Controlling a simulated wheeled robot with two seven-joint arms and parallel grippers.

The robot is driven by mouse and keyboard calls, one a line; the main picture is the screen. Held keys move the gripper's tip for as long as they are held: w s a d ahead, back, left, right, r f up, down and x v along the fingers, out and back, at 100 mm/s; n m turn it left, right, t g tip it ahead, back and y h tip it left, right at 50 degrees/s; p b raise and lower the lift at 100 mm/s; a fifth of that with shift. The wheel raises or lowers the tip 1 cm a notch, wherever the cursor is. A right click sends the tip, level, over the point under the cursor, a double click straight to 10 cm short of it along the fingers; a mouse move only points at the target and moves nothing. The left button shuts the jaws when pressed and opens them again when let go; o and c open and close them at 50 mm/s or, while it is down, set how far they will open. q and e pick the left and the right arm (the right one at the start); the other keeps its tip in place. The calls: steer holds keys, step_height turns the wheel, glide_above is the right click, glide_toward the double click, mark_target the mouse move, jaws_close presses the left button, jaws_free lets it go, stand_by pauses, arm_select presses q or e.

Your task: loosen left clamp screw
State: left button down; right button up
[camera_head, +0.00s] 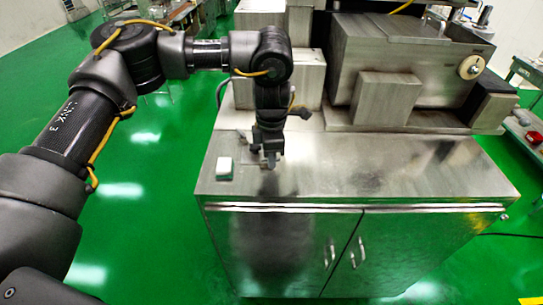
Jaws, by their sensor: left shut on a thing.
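My left gripper (270,160) is at the end of my left arm, pointing down over the left part of the machine's steel top (350,170). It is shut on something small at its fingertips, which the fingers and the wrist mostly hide. I cannot make out the left clamp screw clearly in this view. The encrusting machine (405,60) stands behind and to the right of the gripper. My right gripper is not in view.
A small white and green block (224,168) lies on the steel top, left of the gripper. Steel boxes (300,78) stand close behind my left wrist. The front of the top is clear. Cabinet doors (400,250) with handles are below. The green floor (150,220) is open at left.

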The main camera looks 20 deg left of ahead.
arm_select(q)
steer(key=n, duration=0.5)
steer(key=shift+n, duration=0.3)
steer(key=n+p, duration=0.1)
steer(key=n, duration=0.3)
steer(key=shift+n, duration=0.4)
steer(key=c, duration=1.5)
jaws_free()
steer(key=shift+c, duration=0.2)
